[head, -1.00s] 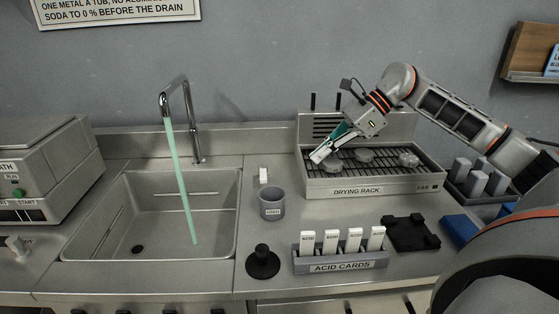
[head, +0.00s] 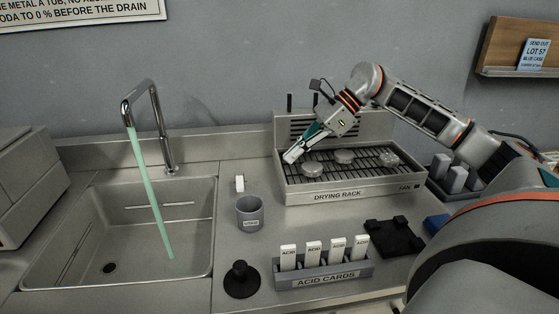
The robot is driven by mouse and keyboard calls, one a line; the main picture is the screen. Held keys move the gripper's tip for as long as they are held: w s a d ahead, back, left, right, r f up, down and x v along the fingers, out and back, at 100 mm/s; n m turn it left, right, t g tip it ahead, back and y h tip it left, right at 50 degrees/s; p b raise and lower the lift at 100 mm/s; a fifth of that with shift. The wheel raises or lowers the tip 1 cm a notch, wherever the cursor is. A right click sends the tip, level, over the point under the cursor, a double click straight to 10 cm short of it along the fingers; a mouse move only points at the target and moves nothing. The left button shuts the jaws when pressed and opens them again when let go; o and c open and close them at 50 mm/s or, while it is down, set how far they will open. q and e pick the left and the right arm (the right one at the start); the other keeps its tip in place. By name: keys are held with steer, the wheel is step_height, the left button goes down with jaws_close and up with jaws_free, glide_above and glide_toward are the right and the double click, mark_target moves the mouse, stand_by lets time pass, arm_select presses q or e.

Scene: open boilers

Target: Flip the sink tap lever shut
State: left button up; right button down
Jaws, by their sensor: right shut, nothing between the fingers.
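The chrome sink tap (head: 155,120) stands at the back right of the steel sink (head: 194,262). A pale green stream (head: 152,200) runs from its spout into the basin. A small white upright lever (head: 239,183) stands on the counter just right of the basin, behind a grey cup; I take it for the tap lever. My left gripper is not in view.
The drying rack (head: 340,195) holds several round discs. The grey cup (head: 250,212) stands close in front of the lever. Counter between lever and rack is clear.

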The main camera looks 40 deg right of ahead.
mark_target(240, 183)
steer(key=x, duration=0.8)
steer(key=shift+a+f, duration=0.1)
steer(key=shift+a, duration=0.1)
steer(key=shift+w+a+p, duration=0.35)
steer(key=shift+w+a, duration=0.35)
steer(key=shift+a, duration=0.25)
steer(key=shift+w+a+f, duration=0.15)
steer(key=shift+w+a, duration=0.3)
steer(key=shift+a, duration=0.3)
